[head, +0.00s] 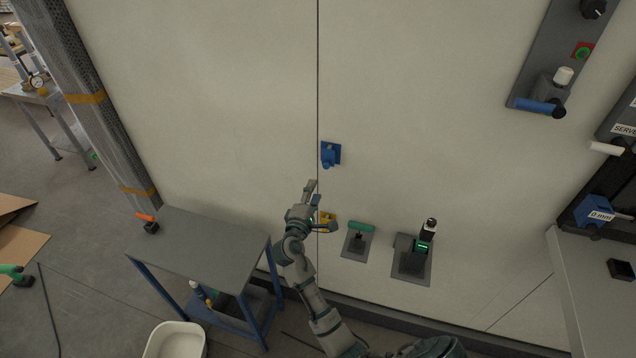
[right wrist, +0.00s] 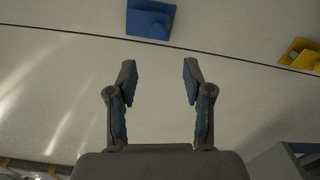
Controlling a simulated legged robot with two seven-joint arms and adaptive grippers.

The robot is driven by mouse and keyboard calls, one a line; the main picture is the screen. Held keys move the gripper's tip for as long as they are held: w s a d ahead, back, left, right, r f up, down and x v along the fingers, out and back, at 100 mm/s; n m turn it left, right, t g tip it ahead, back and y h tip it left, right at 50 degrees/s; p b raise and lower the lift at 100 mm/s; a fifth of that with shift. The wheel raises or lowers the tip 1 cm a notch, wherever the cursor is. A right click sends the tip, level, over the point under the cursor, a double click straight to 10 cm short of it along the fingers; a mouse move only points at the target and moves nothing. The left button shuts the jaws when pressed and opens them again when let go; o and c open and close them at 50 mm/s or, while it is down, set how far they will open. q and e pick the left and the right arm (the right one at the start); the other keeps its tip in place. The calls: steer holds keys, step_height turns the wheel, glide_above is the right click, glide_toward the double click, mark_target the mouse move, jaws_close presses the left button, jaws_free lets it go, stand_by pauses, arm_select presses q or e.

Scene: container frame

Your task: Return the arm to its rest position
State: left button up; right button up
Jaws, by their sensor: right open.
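My right arm (head: 310,290) reaches up from the bottom of the head view toward the pale wall panel. My right gripper (head: 321,206) is at its end, with its two fingers spread apart. The right wrist view also shows the open right gripper (right wrist: 160,72), with nothing between its fingers. A blue wall fitting (head: 330,154) is just above the gripper in the head view; it also shows beyond the fingertips in the right wrist view (right wrist: 149,20). A yellow fitting (head: 327,217) is partly hidden behind the gripper. My left gripper is not in view.
A grey-topped table (head: 205,240) stands left of the arm, with a white bin (head: 174,340) in front. A green-handled fitting (head: 358,240) and a dark device (head: 411,256) are on the wall to the right. A worktop (head: 590,290) is at far right.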

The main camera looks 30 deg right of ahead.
steer(key=shift+s+a, duration=0.25)
steer(key=shift+a, duration=0.05)
steer(key=shift+d, duration=0.15)
